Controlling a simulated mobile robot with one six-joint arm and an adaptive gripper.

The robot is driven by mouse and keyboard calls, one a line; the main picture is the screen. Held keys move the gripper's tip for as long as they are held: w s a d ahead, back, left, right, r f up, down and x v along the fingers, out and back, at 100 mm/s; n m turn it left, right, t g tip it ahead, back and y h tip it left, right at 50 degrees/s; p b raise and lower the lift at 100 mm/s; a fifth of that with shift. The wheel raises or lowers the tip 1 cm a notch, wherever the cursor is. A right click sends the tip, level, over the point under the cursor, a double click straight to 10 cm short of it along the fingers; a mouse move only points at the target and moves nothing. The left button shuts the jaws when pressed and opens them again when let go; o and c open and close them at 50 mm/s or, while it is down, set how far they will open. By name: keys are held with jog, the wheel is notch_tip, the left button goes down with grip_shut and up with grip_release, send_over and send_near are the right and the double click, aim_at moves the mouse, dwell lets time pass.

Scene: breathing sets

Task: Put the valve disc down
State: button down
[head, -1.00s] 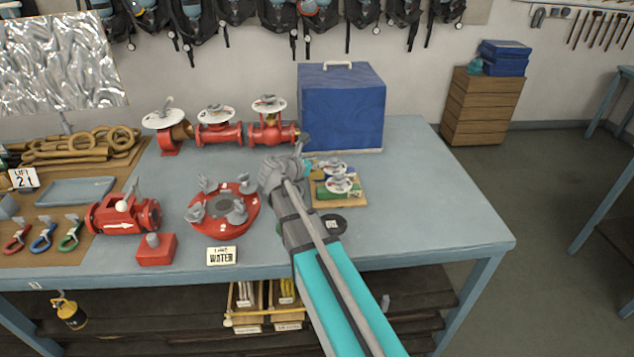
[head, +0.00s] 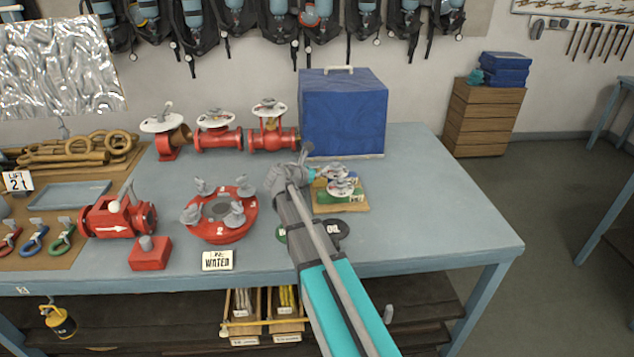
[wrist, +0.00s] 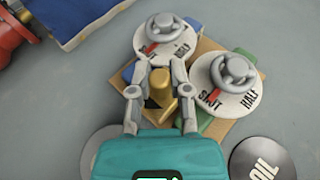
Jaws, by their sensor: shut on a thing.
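In the wrist view, my gripper (wrist: 160,78) is shut on a small brass piece with a round stem, which I take to be the valve disc (wrist: 158,92). It is over the near left part of a small wooden board; I cannot tell whether it touches the board. In the head view my gripper (head: 303,158) is above the board's left edge, and the brass piece is hidden. Two white round dials with grey handles sit on the board, one beyond the fingers (wrist: 165,38) and one to the right (wrist: 228,85). Their lettering includes SHUT and HALF.
A dark disc marked OIL (wrist: 262,160) and a grey disc (wrist: 98,152) lie near the board. A blue box (head: 343,115) stands behind, with red valves (head: 218,138) to its left. A red flange (head: 220,222) is to the left. The table's right side is clear.

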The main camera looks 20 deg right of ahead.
aim_at(320, 179)
jog(key=shift+f, duration=0.1)
jog(key=shift+w+d+f+b, duration=0.25)
jog(key=shift+w+f+b, duration=0.1)
jog(key=shift+f+b, duration=1.6)
jog(key=shift+b, duration=0.1)
jog(key=shift+f, duration=0.1)
jog(key=c, duration=0.9)
grip_release()
jog(key=shift+o, duration=0.2)
jog(key=shift+r, duration=0.2)
jog(key=p+v, duration=0.2)
jog(key=v, duration=0.5)
jog(key=shift+s+a+p, duration=0.15)
jog(key=shift+a+p, duration=0.05)
jog(key=shift+p, duration=0.15)
